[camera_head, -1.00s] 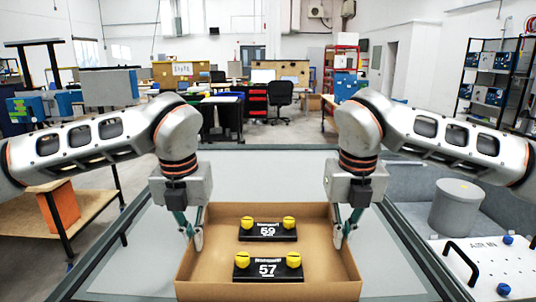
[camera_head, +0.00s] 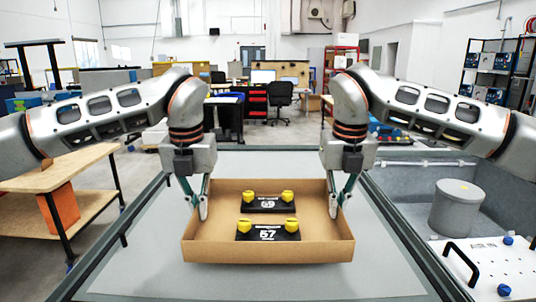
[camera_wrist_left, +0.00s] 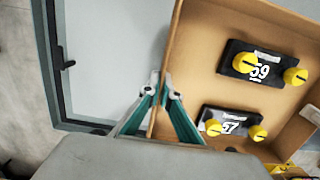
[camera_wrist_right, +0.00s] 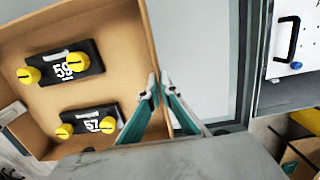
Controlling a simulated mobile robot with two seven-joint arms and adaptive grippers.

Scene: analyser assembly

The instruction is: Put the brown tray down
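The brown tray (camera_head: 268,251) is an open, shallow box in the middle of the head view, above the grey tabletop. It looks about level. Two black blocks with yellow knobs lie in it: block 59 (camera_head: 268,204) behind block 57 (camera_head: 267,234). My left gripper (camera_head: 203,208) is shut on the tray's left wall, and my right gripper (camera_head: 333,206) is shut on its right wall. Both wrist views show the fingertips pinching a wall, at the left (camera_wrist_left: 160,85) and at the right (camera_wrist_right: 158,85). I cannot tell whether the tray's underside touches the table.
The grey tabletop (camera_head: 150,262) is clear around the tray. At the right are a grey recessed bin with a grey cylinder (camera_head: 455,207) and a white panel (camera_head: 480,265) with a black handle. A wooden bench (camera_head: 60,170) stands at the left.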

